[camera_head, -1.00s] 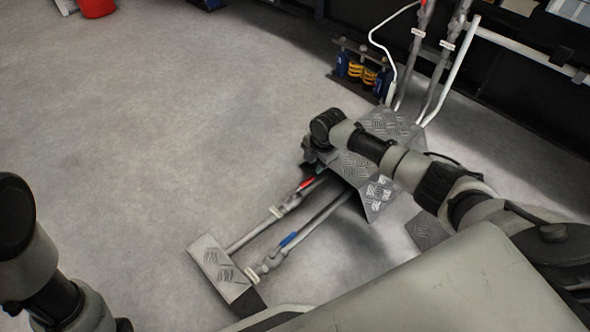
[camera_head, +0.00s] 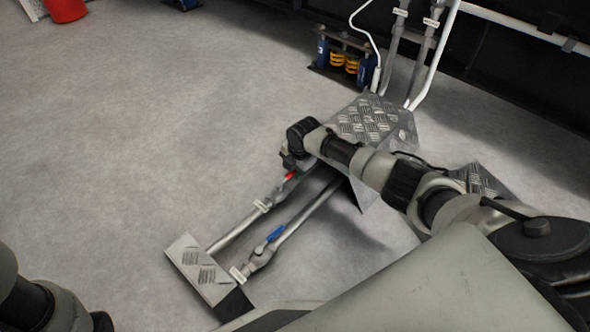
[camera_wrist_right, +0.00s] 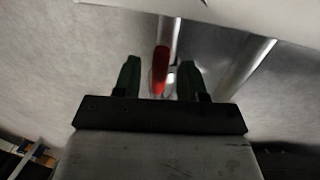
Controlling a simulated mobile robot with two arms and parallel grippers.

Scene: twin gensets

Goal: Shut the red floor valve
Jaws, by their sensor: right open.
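The red valve handle (camera_head: 291,176) sits on the farther of two floor pipes, just below my right gripper (camera_head: 290,163). In the right wrist view the red handle (camera_wrist_right: 161,70) stands between the two fingers of my open right gripper (camera_wrist_right: 158,80), with a gap on each side. The handle looks in line with its pipe. Part of the valve is hidden behind my wrist in the head view. My left arm shows at the lower left corner, but its gripper is out of the picture.
A blue-handled valve (camera_head: 275,234) is on the nearer parallel pipe. A tread-plate cover (camera_head: 372,122) bridges the pipes under my right forearm, and a tread-plate step (camera_head: 203,270) lies at their near end. Blue-and-yellow equipment (camera_head: 343,60) stands behind.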

